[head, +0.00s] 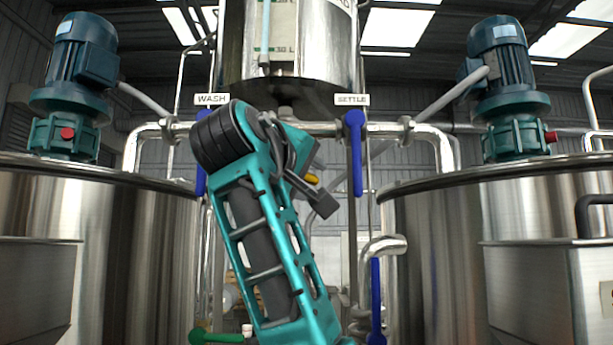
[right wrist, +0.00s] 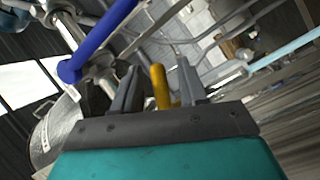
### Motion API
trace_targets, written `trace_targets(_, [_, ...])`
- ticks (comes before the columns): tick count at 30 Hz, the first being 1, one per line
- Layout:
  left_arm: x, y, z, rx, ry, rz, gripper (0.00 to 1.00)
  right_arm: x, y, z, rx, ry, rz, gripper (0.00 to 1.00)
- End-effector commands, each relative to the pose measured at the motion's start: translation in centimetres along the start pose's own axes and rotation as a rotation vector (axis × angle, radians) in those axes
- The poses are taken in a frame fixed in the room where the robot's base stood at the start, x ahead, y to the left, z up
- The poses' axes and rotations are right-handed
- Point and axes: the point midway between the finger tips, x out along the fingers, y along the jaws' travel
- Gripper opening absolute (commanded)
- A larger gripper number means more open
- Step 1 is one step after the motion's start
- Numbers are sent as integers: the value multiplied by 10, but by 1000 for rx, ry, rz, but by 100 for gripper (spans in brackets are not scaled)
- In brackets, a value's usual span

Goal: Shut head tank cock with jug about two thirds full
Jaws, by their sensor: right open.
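The head tank (head: 290,70) hangs at the top middle, with a marked sight tube on its front. My right gripper (head: 316,188) is below it, seen from the side in the head view. In the right wrist view its two fingers (right wrist: 158,82) are open, with a yellow handle-like piece (right wrist: 160,88) between them. I cannot tell whether the fingers touch it. The yellow piece (head: 312,179) also shows small beside the gripper in the head view; the rest is hidden. I cannot make out a jug in either view. My left gripper is not in view.
A blue lever (head: 355,150) hangs down under the SETTLE label; another (head: 200,181) is partly hidden under WASH. A lower blue lever (head: 376,300) and a green lever (head: 215,338) are near the bottom. Large steel tanks (head: 150,240) (head: 435,250) flank the gap.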

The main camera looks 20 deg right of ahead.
Motion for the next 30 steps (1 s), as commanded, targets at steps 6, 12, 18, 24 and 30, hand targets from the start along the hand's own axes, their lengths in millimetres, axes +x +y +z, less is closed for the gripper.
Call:
trace_targets(6, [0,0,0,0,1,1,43,0,0,0,0,-1,0,28])
trace_targets(12, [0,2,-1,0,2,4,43,0,0,0,0,-1,0,9])
trace_targets(18, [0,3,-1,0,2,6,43,0,0,0,0,-1,0,0])
trace_targets(24, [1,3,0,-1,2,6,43,1,4,1,-75,14,31,0])
trace_targets(30, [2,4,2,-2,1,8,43,2,14,-2,-290,61,114,0])
